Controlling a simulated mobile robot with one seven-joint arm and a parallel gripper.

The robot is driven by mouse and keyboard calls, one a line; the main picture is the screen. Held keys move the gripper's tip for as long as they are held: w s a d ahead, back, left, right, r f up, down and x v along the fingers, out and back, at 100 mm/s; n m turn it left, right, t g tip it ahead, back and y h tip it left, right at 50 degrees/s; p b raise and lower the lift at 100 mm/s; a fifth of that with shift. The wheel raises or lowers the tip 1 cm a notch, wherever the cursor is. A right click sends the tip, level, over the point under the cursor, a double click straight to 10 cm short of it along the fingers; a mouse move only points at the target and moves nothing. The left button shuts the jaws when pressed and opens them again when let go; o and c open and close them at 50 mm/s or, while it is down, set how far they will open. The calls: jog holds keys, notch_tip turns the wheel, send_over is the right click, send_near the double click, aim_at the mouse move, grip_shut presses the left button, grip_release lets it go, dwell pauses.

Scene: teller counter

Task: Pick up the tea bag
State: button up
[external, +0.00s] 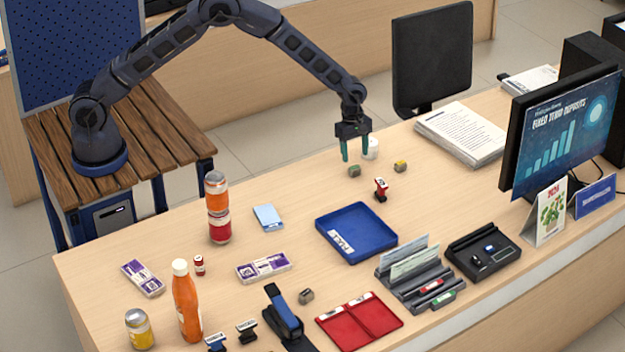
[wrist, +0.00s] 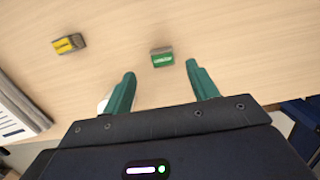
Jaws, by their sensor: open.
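My gripper (external: 355,154) is open and empty, with its green fingers pointing down over the far side of the counter. A small block-like packet with a green label (external: 354,171) lies just below the fingertips. In the wrist view the green-labelled packet (wrist: 162,57) is just beyond the gap between the fingers (wrist: 160,74), apart from both. A similar packet with a yellow label (external: 400,166) lies to its right; it shows at the upper left of the wrist view (wrist: 69,44). These two look like tea bags, but the lettering is too small to confirm.
A white round object (external: 371,149) stands close behind the gripper. A red-and-black stamp (external: 381,189) is at front right, with a blue tray (external: 324,228) nearer the camera. A paper stack (external: 462,134) lies right.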

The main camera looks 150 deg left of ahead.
aim_at(355, 167)
jog(key=f, duration=0.5)
jog(key=shift+w+d, duration=0.15)
jog(key=shift+w, duration=0.15)
jog(key=shift+c, duration=0.2)
jog(key=c, duration=1.1)
jog(key=shift+o, duration=0.2)
